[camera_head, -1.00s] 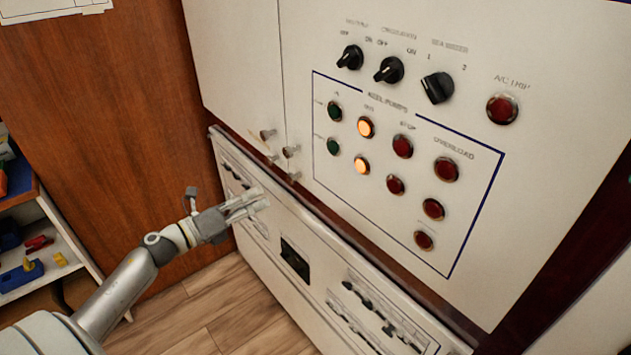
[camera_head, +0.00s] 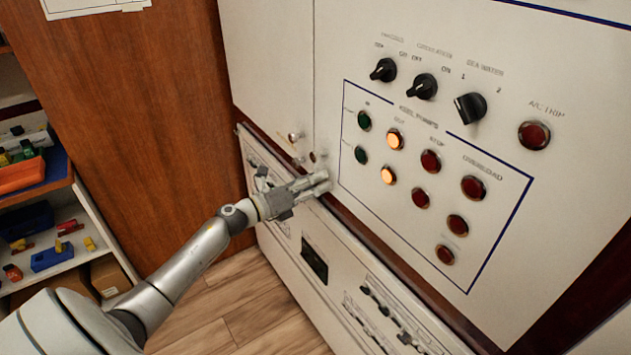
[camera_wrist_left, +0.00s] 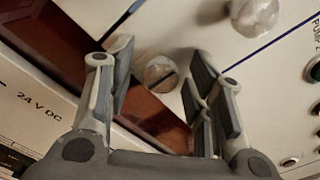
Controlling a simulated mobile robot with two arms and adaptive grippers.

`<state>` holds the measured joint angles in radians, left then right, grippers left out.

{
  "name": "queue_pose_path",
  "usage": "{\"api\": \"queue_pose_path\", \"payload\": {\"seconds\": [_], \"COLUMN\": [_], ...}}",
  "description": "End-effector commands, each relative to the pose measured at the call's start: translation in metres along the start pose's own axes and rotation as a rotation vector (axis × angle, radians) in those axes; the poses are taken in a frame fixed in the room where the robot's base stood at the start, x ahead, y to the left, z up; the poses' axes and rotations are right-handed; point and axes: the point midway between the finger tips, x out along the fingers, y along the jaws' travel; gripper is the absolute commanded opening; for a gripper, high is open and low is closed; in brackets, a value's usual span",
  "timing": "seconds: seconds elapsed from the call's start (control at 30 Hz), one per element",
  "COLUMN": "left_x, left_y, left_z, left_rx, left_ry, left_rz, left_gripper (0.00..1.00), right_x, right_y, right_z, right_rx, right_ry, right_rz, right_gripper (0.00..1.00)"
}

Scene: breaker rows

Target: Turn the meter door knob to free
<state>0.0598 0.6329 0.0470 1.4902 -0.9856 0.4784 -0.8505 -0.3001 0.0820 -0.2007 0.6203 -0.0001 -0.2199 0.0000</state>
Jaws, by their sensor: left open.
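Small round metal knobs sit at the bottom of the white upper doors, by the seam; one knob (camera_head: 295,137) is on the left door, and another (camera_head: 315,157) is by the seam. Their labels are not readable, so I cannot tell which is the meter door knob. My left gripper (camera_head: 322,182) is open in front of the lower knobs and partly hides them. In the left wrist view, a shiny round knob (camera_wrist_left: 160,74) with a dark slot lies between the open fingers; contact cannot be told. A second knob (camera_wrist_left: 255,17) is above right. My right gripper is not in view.
The white panel has black rotary switches (camera_head: 422,87) and several lamps (camera_head: 430,161) to the right of the gripper. A lower panel (camera_head: 315,262) with small breakers is underneath. A shelf (camera_head: 65,225) with coloured items stands at the left. Wood floor is clear.

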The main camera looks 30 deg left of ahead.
Motion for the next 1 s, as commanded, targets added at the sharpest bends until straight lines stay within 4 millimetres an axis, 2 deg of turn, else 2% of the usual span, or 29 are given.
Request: {"api": "queue_pose_path", "payload": {"seconds": [0.37, 0.7, 1.0], "left_x": [0.0039, 0.0037, 0.0035], "left_y": [0.0001, 0.0001, -0.0002], "left_z": [-0.0004, -0.0003, 0.0004], "left_rx": [0.000, 0.000, -0.036], "left_ry": [0.000, 0.000, 0.000], "left_rz": [0.000, 0.000, 0.001], "left_gripper": [0.46, 0.03, 0.01], "right_x": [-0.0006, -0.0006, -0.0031], "right_y": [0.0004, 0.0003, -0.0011], "right_z": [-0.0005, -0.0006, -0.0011], "right_rx": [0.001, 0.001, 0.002], "right_ry": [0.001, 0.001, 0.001], "right_rz": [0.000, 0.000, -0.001], "right_gripper": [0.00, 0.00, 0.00]}}
